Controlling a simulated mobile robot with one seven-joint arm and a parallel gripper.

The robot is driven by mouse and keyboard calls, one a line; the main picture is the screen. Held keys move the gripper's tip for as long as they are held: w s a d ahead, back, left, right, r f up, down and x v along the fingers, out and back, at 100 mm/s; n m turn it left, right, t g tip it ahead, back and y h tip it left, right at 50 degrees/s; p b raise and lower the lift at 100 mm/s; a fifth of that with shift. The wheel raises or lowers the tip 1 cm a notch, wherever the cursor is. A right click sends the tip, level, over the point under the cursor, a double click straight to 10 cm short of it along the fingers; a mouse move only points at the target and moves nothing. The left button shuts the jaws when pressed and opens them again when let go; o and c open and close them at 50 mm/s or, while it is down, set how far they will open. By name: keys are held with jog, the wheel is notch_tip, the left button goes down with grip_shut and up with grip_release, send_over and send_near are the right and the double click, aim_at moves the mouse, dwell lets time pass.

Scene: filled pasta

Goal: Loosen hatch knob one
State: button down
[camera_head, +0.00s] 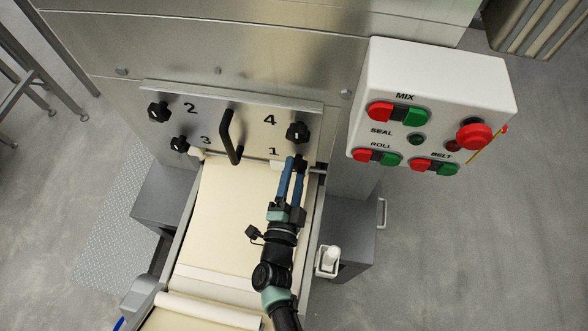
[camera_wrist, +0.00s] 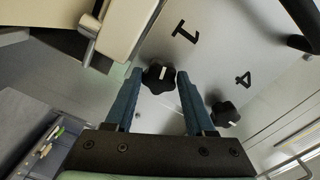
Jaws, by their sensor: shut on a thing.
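Hatch knob one (camera_wrist: 157,79) is a black lobed knob with a white mark, beside the "1" label on the metal hatch (camera_head: 210,110). In the wrist view it sits between the tips of my gripper (camera_wrist: 159,74), whose blue fingers are shut on it from both sides.
Knob two (camera_head: 157,112) and knob three (camera_head: 179,144) are on the hatch's left side. A black handle (camera_head: 229,140) stands out from its middle. A control box (camera_head: 433,88) with red and green buttons is to the right. A pale belt (camera_head: 225,215) runs below the hatch.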

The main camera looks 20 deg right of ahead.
jog(key=n+p, duration=0.1)
jog(key=n, duration=0.4)
jog(key=shift+n+p, duration=0.3)
jog(key=n+p, duration=0.1)
jog(key=n, duration=0.4)
jog(key=shift+s+f, duration=0.1)
dwell(0.3)
jog(key=shift+c, duration=1.3)
grip_release()
jog(key=v, duration=1.2)
jog(key=shift+s+a+b, duration=0.2)
jog(key=shift+s+b, duration=0.1)
jog(key=shift+s, duration=0.05)
